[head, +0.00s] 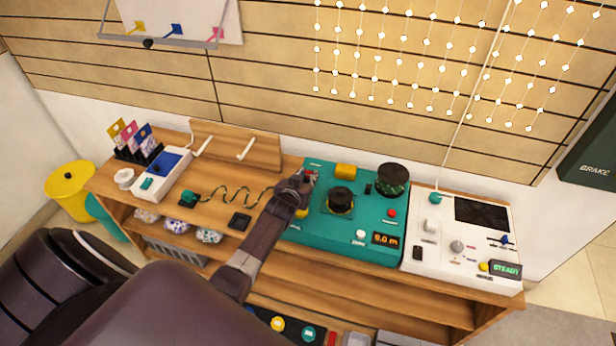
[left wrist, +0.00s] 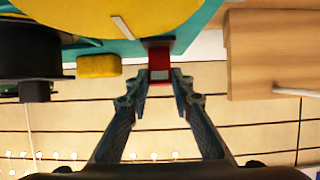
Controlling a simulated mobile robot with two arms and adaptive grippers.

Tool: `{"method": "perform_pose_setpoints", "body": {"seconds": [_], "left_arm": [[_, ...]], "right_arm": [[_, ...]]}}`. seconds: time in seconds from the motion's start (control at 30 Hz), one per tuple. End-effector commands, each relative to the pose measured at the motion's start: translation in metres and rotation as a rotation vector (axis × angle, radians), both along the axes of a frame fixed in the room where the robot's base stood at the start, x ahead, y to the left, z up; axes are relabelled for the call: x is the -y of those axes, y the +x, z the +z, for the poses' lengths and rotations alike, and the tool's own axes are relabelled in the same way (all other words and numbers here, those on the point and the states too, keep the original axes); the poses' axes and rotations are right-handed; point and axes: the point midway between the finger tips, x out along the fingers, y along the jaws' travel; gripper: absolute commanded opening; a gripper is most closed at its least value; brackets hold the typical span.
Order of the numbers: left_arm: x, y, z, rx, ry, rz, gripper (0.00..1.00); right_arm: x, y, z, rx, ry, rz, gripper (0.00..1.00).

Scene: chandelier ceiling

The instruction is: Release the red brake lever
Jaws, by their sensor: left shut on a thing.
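The red brake lever (head: 311,176) shows as a small red piece at the left back of the teal console (head: 309,235), mostly hidden by my left gripper (head: 303,184). In the left wrist view the red lever (left wrist: 159,57) stands between the two fingertips of my left gripper (left wrist: 159,83), with a dark bar at its outer end. The fingers are shut on the lever, one on each side. My right gripper is not in view.
A black knob (head: 341,197), a yellow block (head: 346,170) and a dark drum (head: 392,178) stand on the console near the gripper. A white panel (head: 430,255) reads STEADY at right.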

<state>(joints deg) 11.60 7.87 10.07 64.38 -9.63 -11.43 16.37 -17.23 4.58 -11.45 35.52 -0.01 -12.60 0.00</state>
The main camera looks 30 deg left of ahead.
Motion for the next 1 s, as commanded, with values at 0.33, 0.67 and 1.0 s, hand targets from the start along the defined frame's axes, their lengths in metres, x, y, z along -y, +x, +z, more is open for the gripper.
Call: {"method": "perform_pose_setpoints", "body": {"seconds": [0.33, 0.67, 1.0], "left_arm": [[-0.0001, -0.0008, 0.0, 0.02, 0.006, 0.001, 0.0], [-0.0001, -0.0008, -0.0003, 0.019, 0.006, 0.0, 0.38], [0.0004, -0.0021, -0.0004, 0.017, 0.005, 0.0, 0.39]], "right_arm": [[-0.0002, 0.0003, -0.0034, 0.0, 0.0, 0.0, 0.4], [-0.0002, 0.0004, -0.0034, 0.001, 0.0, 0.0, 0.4], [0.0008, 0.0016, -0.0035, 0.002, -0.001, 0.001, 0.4]]}}
